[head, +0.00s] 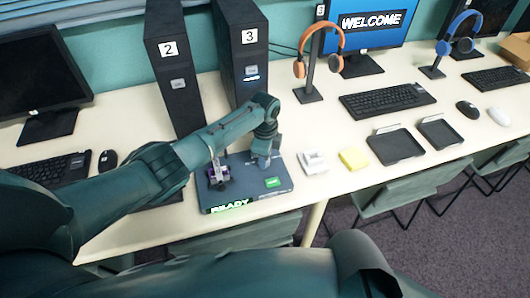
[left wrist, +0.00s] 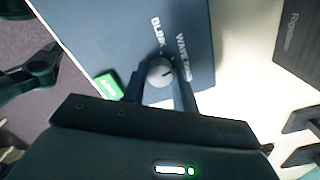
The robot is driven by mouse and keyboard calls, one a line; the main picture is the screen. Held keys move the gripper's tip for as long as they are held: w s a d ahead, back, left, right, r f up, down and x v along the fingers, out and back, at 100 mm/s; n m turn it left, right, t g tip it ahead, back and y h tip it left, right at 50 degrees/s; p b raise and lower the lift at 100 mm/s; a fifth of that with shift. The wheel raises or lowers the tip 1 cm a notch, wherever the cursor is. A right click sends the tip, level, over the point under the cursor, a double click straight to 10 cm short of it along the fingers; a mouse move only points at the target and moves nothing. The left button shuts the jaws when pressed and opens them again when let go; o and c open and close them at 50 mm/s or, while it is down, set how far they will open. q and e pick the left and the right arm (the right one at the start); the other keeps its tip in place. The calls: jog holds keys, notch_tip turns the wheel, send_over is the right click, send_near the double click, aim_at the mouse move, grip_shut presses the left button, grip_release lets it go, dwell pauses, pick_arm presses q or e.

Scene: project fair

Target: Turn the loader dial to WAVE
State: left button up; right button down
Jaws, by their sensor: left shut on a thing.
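The loader (head: 235,202) is a flat dark blue box near the table's front edge, with a lit READY strip. Its face also fills the upper left wrist view (left wrist: 120,25). The dial (left wrist: 158,73) is a round grey knob with a dark pointer mark on its right side. White lettering beside it reads BLINK and WAVE, and further lettering is too blurred to read. My left gripper (left wrist: 160,90) is shut on the dial, one finger on each side. In the head view the left gripper (head: 263,160) hides the dial.
A green button (head: 272,182) and a small purple-and-grey gadget (head: 218,176) are on the loader. Computer towers (head: 175,80) stand behind. A white object (head: 312,162), yellow block (head: 353,159) and dark trays (head: 395,146) lie to the right.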

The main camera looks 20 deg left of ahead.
pick_arm(q)
jog(key=shift+a+r+n+p, duration=0.1)
jog(key=shift+n+p, duration=0.2)
jog(key=shift+n, duration=0.6)
jog(key=o, duration=1)
jog(key=shift+c, duration=0.2)
notch_tip(320, 180, up, 13)
jog(key=p, duration=0.1)
